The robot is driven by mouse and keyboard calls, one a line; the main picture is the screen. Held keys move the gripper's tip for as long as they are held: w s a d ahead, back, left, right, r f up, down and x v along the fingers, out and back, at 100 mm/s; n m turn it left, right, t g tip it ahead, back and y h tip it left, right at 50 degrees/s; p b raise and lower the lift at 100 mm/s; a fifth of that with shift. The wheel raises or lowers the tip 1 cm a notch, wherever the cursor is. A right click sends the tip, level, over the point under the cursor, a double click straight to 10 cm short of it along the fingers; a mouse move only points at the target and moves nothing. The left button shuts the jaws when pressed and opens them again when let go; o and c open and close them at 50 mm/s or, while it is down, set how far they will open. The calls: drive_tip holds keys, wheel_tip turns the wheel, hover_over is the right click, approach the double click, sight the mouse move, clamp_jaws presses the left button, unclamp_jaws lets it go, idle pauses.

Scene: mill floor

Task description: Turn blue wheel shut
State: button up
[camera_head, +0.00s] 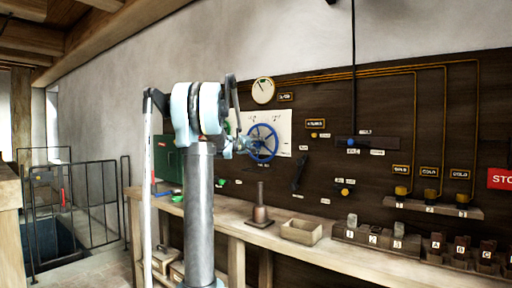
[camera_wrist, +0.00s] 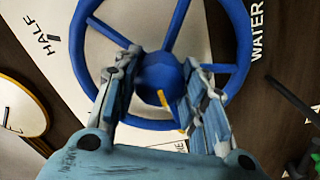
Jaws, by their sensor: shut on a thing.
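The blue wheel (camera_head: 263,143) is mounted on a white plate (camera_head: 284,122) on the dark wall panel. In the wrist view the blue wheel (camera_wrist: 242,52) fills the upper middle, with its spokes and round hub showing. A small yellow mark sits on the lower side of the hub. My gripper (camera_wrist: 168,82) has one finger on each side of the hub and is shut on the wheel there. In the head view my gripper (camera_head: 240,146) is small and partly hidden by my arm. The plate carries the word HALF and the panel the word WATER.
A gauge (camera_head: 263,91) hangs above the wheel. A dark lever (camera_head: 299,172) is to its right. The wooden bench (camera_head: 324,246) below bears a wooden box (camera_head: 301,231) and a brown post on a base (camera_head: 261,207). A red STOP sign (camera_head: 500,179) is far right.

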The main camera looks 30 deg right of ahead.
drive_tip(key=shift+w+a+f+n, duration=0.1)
drive_tip(key=shift+w+a+n, duration=0.05)
drive_tip(key=shift+n, duration=0.25)
drive_tip(key=o, duration=1.1)
drive_tip(key=shift+w+f, duration=0.1)
drive_tip(key=shift+c, duration=0.2)
drive_tip(key=shift+s+a, duration=0.2)
drive_tip(key=shift+s, duration=0.05)
drive_tip(key=v, duration=1.1)
drive_tip(key=shift+a, duration=0.2)
